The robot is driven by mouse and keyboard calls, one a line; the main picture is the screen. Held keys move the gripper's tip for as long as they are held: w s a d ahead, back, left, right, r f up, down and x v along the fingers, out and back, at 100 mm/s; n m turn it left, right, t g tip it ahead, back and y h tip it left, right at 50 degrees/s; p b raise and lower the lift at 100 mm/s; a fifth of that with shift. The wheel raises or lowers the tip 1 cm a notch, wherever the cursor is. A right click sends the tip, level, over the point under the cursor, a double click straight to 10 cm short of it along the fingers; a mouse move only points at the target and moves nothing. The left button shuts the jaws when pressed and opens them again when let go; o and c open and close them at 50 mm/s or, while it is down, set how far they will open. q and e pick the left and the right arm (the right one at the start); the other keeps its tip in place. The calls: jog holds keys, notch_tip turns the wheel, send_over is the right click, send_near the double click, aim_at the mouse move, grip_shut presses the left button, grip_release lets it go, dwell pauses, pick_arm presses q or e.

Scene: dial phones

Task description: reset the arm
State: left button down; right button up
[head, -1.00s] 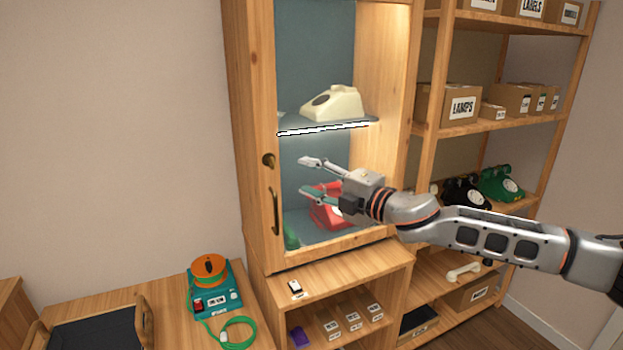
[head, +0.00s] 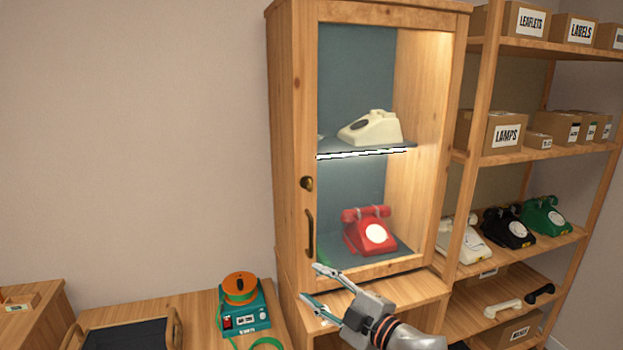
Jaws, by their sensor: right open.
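My right gripper (head: 318,286) is open, with nothing between its fingers. It is low in the head view, in front of the ledge below the display cabinet (head: 289,150). Its arm comes in from the bottom edge and is mostly out of frame. A red dial phone (head: 369,232) sits on the cabinet floor, apart from the gripper. A cream phone (head: 371,128) sits on the lit glass shelf above. My left gripper is not in view.
A shelf unit (head: 476,130) at right holds white, black and green phones (head: 545,216) and labelled boxes. A teal device with an orange reel (head: 241,305) and a dark tray (head: 128,335) stand on the low bench at left. The wall at left is bare.

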jog(key=s+d+f+m+h, duration=0.2)
jog(key=s+d+f+m, duration=0.15)
jog(key=f, duration=0.35)
jog(key=s+d+f+m+h, duration=0.1)
jog(key=s+d+f+m, duration=0.2)
jog(key=f, duration=0.4)
jog(key=s+d+f+m+h, duration=0.1)
jog(key=s+f+m+h, duration=0.1)
jog(key=s+f+m, duration=0.3)
jog(key=s+d+f+m+g+h, duration=0.1)
jog(key=s+d+f+m+h, duration=0.1)
jog(key=s+d+f, duration=0.4)
jog(key=s+d+f+m+g+h, duration=0.1)
jog(key=s+d+f+m+h, duration=0.1)
jog(key=s+d+f, duration=0.5)
jog(key=s+f, duration=0.3)
jog(key=s, duration=0.2)
jog(key=shift+s+f+g+h, duration=0.15)
jog(key=shift+f+g+h, duration=0.15)
jog(key=shift+f+h, duration=0.1)
jog(key=shift+d, duration=0.1)
